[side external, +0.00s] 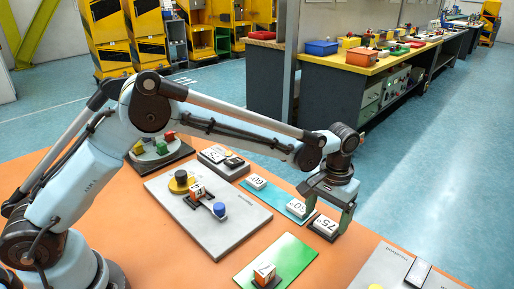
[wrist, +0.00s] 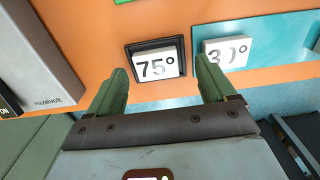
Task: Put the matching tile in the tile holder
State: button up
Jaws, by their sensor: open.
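A black-framed tile holder (wrist: 183,46) has a white tile marked 75° (wrist: 155,66) sitting in it. The same tile (side external: 324,226) shows in the side view below my gripper. A teal plate (side external: 276,196) beside it carries a white 60° tile (side external: 256,182) and a second white tile (side external: 296,207), which reads like 30° in the wrist view (wrist: 228,52). My gripper (wrist: 165,78) is open and empty. Its green fingers are spread apart near the 75° tile, one toward each side. I cannot tell whether they touch anything.
A green plate (side external: 290,252) with an orange block stands in front. A grey panel (side external: 385,272) lies at the front right. The orange table's edge is close behind the tiles.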

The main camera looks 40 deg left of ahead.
notch_tip(320, 180, up, 10)
jog(key=s+a+r+t, duration=0.2)
jog(key=s+a+r, duration=0.1)
jog(key=a+r, duration=0.25)
jog(key=s+a+f+t, duration=0.2)
jog(key=s+a, duration=0.5)
jog(key=s+a+f+t, duration=0.1)
jog(key=s+a+t, duration=0.2)
jog(key=s+a, duration=0.3)
jog(key=s, duration=0.2)
jog(key=shift+s+a+f, duration=0.3)
jog(key=shift+a+f, duration=0.05)
jog(key=shift+f, duration=0.05)
jog(key=shift+c, duration=0.2)
